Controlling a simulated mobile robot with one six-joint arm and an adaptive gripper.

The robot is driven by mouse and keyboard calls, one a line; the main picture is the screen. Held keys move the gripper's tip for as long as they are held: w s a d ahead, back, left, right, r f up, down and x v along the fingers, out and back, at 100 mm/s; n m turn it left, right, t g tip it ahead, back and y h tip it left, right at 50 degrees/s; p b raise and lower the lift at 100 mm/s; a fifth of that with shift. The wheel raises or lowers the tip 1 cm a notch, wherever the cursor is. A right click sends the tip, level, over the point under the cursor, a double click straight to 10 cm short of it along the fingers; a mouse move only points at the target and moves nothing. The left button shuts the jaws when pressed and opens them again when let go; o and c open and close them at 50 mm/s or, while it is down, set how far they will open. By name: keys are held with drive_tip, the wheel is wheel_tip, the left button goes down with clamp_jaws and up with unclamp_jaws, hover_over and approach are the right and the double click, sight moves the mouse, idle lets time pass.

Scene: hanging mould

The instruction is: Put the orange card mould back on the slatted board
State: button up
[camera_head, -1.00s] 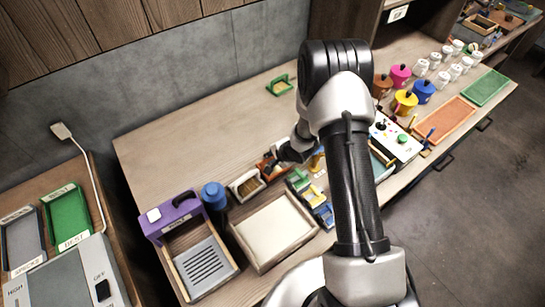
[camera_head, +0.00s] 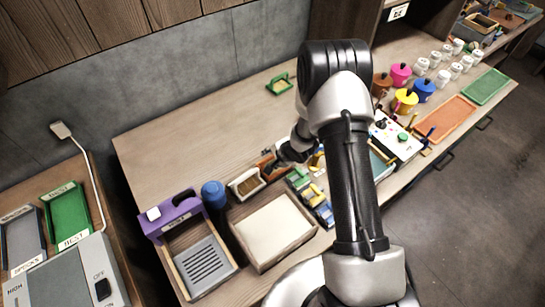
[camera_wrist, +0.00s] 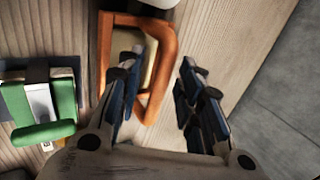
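The orange mould (camera_wrist: 167,62), a rounded open frame, lies on the wooden worktop in the wrist view. In the head view a small orange part of it (camera_head: 267,165) shows beside my gripper (camera_head: 291,153), partly hidden by it. In the wrist view my gripper (camera_wrist: 160,72) is open, with one finger over the inside of the frame and the other outside its right bar. I cannot tell how high the fingertips are above the worktop. A grey plate with dark slots (camera_head: 203,264) lies in a wooden tray at the lower left; I cannot tell whether it is the slatted board.
A purple holder (camera_head: 172,217), blue bottle (camera_head: 213,193) and pale tray (camera_head: 273,231) stand left and in front. A green-handled piece (camera_head: 281,84) lies at the back. The back left worktop is clear.

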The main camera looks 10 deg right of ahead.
drive_tip(key=s+d+r+n+h+b, duration=0.1)
drive_tip(key=s+d+r+n+h, duration=0.2)
drive_tip(key=r, duration=0.6)
drive_tip(key=s+d+r+n+b, duration=0.1)
drive_tip(key=s+d+r, duration=0.1)
drive_tip(key=s+r, duration=0.6)
drive_tip(key=s+d+r+n+h+b, duration=0.1)
drive_tip(key=s+d+r+n+h, duration=0.15)
drive_tip(key=r, duration=0.85)
drive_tip(key=s+a+r+n+y+b, duration=0.1)
drive_tip(key=s+a+r+n, duration=0.2)
drive_tip(key=s, duration=0.7)
drive_tip(key=s+a+r+n+g+y+b, duration=0.1)
drive_tip(key=s+a+n, duration=0.3)
drive_tip(key=s, duration=0.6)
drive_tip(key=shift+s+r+y, duration=0.15)
drive_tip(key=shift+r+y, duration=0.3)
drive_tip(key=shift+r, duration=0.45)
